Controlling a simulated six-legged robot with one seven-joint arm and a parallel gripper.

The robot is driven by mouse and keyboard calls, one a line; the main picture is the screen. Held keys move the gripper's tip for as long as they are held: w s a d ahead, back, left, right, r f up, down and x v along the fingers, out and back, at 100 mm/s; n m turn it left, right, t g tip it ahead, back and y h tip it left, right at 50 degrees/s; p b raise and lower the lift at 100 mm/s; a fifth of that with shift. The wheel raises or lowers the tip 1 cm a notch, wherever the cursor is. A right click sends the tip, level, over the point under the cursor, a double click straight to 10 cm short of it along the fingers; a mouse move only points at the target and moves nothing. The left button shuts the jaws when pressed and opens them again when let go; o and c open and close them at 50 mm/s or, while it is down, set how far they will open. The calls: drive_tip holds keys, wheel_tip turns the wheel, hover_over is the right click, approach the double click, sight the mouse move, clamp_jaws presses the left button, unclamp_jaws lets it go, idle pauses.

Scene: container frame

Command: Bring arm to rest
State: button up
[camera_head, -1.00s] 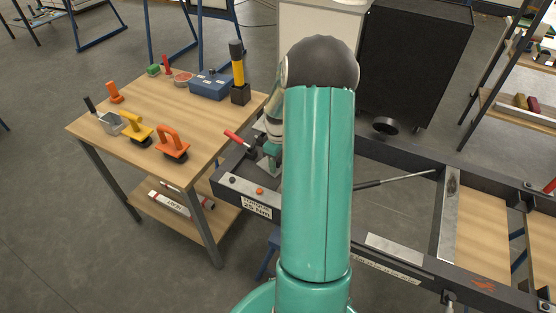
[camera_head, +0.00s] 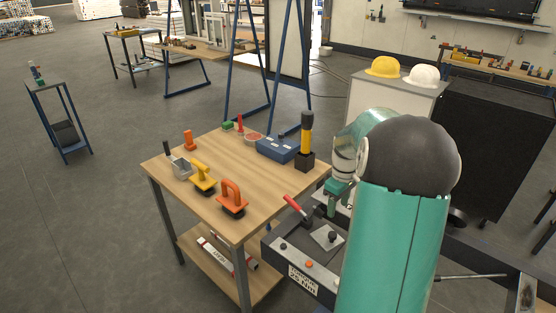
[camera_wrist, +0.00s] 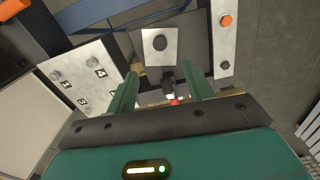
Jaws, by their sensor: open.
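My gripper (camera_wrist: 160,85) is open, its two green fingers apart with nothing held between them. In the head view my gripper (camera_head: 335,200) hangs small and partly hidden beside my arm, above the corner of the dark frame (camera_head: 283,262). A clamp with a red-handled lever (camera_head: 293,204) sits on that corner, just left of the gripper. In the wrist view, the metal plates with bolts (camera_wrist: 160,43) lie beyond the fingertips. A small dark part with a red end (camera_wrist: 174,101) shows between the fingers; I cannot tell whether they touch it.
A grey cabinet with a yellow helmet (camera_head: 383,67) and a white helmet (camera_head: 423,76) stands behind. Open floor lies at far left.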

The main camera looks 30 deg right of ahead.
drive_tip(key=s+a+r+t+h, duration=0.1)
drive_tip(key=a+r, duration=0.5)
drive_tip(key=a, duration=0.4)
drive_tip(key=a+r+t, duration=0.1)
drive_tip(key=a+r, duration=0.5)
drive_tip(key=a, duration=0.4)
drive_tip(key=s+a+r+m+t+y, duration=0.1)
drive_tip(key=s+a+r+m+t, duration=0.1)
drive_tip(key=s+a, duration=1)
drive_tip(key=a+t, duration=0.1)
drive_tip(key=a, duration=0.2)
drive_tip(key=shift+a+r+t, duration=0.3)
drive_tip(key=shift+a+r, duration=0.05)
drive_tip(key=shift+r, duration=0.05)
